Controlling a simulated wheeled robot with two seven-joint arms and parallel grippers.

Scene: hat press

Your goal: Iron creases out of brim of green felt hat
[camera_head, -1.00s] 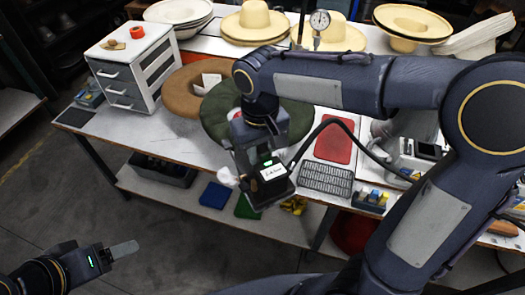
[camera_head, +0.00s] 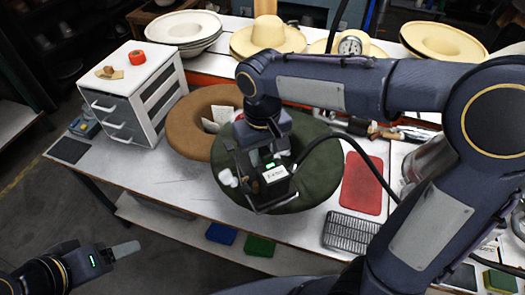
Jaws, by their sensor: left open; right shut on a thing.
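The dark green felt hat (camera_head: 318,181) lies on the worktable, its wide round brim partly hidden by my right arm and the tool. My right gripper (camera_head: 262,172) is shut on a dark iron (camera_head: 270,204) with a black cord. The iron appears over the near left part of the green brim; whether it touches the felt I cannot tell. The hat's middle is largely hidden behind the gripper. My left gripper (camera_head: 124,249) is at the lower left, away from the table and empty.
A brown hat (camera_head: 190,130) lies just left of the green one. A red pad (camera_head: 362,185) and a metal grid rest (camera_head: 350,231) are to the right. A drawer cabinet (camera_head: 130,95) stands at the left. Straw hats (camera_head: 268,36) and a gauge (camera_head: 350,46) are behind.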

